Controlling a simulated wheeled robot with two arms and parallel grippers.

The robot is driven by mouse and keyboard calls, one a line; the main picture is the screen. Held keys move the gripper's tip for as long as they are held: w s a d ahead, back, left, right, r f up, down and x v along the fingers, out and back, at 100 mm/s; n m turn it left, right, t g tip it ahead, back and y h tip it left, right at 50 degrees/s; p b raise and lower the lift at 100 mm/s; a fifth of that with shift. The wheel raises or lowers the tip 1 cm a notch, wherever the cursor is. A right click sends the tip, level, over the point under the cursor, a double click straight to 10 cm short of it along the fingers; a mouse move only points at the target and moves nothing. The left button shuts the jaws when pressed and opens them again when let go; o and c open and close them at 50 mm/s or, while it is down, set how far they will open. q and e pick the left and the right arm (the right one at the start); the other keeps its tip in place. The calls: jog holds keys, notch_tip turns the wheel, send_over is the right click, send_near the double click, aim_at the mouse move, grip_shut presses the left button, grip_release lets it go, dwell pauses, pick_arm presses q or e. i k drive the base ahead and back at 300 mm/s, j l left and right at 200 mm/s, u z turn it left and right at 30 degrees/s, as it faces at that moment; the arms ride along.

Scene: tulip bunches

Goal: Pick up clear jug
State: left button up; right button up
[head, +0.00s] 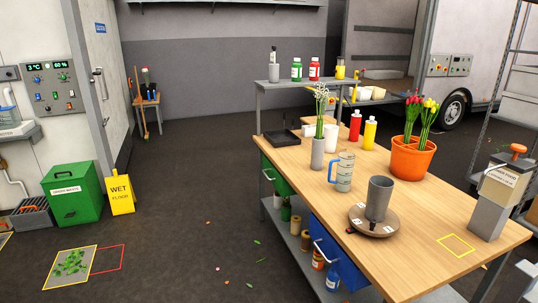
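The clear jug (345,172) stands upright on the wooden workbench (405,265), near its left edge. It looks see-through with a bluish tint and bands around its wall, and its blue handle (331,171) points left. A grey vase (317,153) with white flowers stands just behind and left of it. A grey metal cup (379,198) on a round brown turntable (374,226) stands in front and to the right of it. Neither of my grippers is in view.
An orange pot (411,160) of tulips stands right of the jug. Red (355,125) and yellow (370,133) bottles stand behind it. A grey dispenser (492,205) is at the right edge. Bare wood lies around a yellow square outline (456,245). Floor left of the bench is mostly clear.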

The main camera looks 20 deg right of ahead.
aim_at(345, 160)
jog(key=i+z, duration=0.15)
jog(key=i, duration=0.3)
jog(key=i+j+z, duration=0.2)
jog(key=i, duration=0.2)
jog(key=i+j+z, duration=0.15)
jog(key=i, duration=0.25)
